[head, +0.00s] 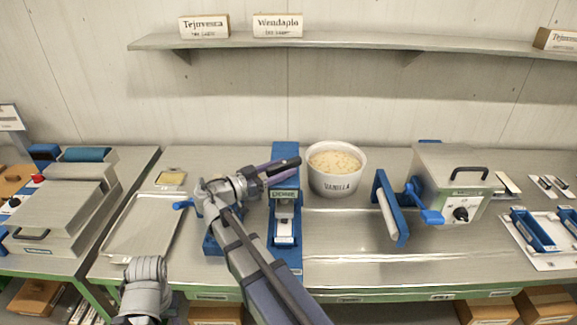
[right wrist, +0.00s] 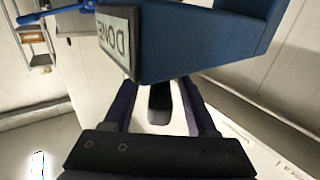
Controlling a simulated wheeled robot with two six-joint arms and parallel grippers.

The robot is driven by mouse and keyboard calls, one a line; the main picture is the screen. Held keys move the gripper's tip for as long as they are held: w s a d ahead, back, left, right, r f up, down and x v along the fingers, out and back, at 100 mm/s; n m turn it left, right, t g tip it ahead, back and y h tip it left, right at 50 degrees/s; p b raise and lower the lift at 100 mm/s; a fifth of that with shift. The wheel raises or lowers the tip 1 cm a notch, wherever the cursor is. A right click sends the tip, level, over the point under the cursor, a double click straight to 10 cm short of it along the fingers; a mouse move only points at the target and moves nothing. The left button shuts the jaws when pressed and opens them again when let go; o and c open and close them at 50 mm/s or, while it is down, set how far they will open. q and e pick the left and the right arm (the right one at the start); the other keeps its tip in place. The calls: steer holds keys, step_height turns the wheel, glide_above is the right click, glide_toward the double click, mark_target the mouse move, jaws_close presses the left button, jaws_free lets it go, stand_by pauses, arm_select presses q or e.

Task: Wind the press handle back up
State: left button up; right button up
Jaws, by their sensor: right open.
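The blue press (head: 287,150) stands upright at the middle of the counter, with a "DONE" sign (head: 284,194) on its front. The sign also shows close up in the right wrist view (right wrist: 118,36). My right gripper (head: 279,169) is open beside the press's upper part. A dark rounded bar (right wrist: 159,103), which looks like the press handle, lies between its fingers in the right wrist view; I cannot tell if they touch it. My right arm hides part of the area left of the press. A grey link of my left arm shows at bottom left, its fingers out of view.
A steel machine with a blue crank (head: 430,214) is farther right. A blue lever (head: 183,205) sticks out left of my right arm, near a metal tray (head: 120,248).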

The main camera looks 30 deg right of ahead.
steer(key=shift+w+d, duration=0.1)
steer(key=shift+d, duration=1.1)
steer(key=shift+c, duration=0.3)
jaws_close()
